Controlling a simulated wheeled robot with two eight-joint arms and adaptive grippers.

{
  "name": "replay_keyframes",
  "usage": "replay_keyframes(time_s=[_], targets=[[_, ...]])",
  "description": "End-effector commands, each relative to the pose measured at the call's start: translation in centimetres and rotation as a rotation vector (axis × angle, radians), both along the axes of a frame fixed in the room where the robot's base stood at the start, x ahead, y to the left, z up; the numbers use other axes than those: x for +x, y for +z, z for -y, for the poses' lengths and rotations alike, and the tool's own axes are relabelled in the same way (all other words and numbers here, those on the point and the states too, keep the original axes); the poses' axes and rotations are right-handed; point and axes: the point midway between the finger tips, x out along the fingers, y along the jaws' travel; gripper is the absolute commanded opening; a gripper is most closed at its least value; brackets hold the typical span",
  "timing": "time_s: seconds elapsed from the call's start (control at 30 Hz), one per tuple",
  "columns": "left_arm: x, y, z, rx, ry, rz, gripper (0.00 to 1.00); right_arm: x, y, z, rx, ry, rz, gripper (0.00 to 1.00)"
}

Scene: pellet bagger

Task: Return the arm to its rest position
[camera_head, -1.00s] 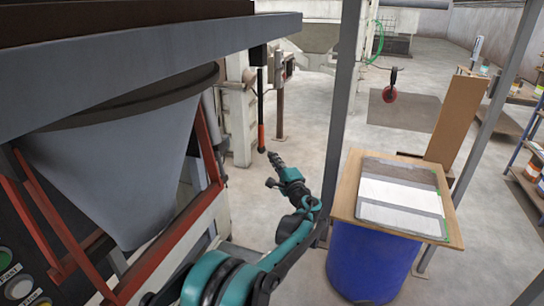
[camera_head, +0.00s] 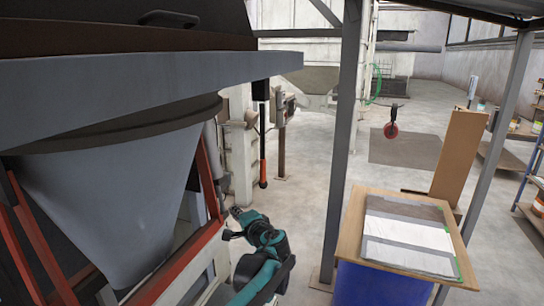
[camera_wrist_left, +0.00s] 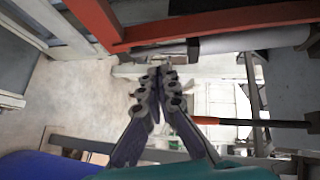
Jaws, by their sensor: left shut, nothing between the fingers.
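My left arm, teal and black, comes up from the bottom of the head view. Its left gripper (camera_head: 236,212) hangs in the air just right of the red frame of the machine, with nothing held. In the left wrist view the two dark fingers (camera_wrist_left: 157,72) meet at their tips, shut and empty. The right gripper is in neither view.
The grey hopper cone (camera_head: 118,205) and its red frame (camera_head: 178,262) stand close left of the arm. A grey post (camera_head: 343,150) and a blue drum (camera_head: 378,284) under a wooden board (camera_head: 350,235) stand to the right. A red-tipped lever (camera_head: 263,165) hangs behind.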

Motion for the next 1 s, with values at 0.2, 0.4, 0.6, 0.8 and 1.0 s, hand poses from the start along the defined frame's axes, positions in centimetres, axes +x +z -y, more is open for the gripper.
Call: replay_keyframes(time_s=[0.2, 0.4, 0.6, 0.8, 1.0], targets=[[-10.7, -5.7, -7.2, -0.345, 0.111, -0.109, 0.0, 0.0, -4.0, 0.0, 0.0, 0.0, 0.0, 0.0], [-21.5, -12.4, -10.0, -0.674, 0.206, -0.185, 0.0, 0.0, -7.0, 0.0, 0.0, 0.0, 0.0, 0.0], [-31.7, -20.1, -9.4, -1.002, 0.286, -0.236, 0.0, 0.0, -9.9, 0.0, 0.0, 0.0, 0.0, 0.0], [-37.8, -25.6, -7.4, -1.241, 0.333, -0.26, 0.0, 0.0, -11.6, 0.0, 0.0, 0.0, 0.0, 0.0], [-39.6, -27.3, -6.4, -1.328, 0.344, -0.267, 0.0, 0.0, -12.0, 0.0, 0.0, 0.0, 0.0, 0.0]])
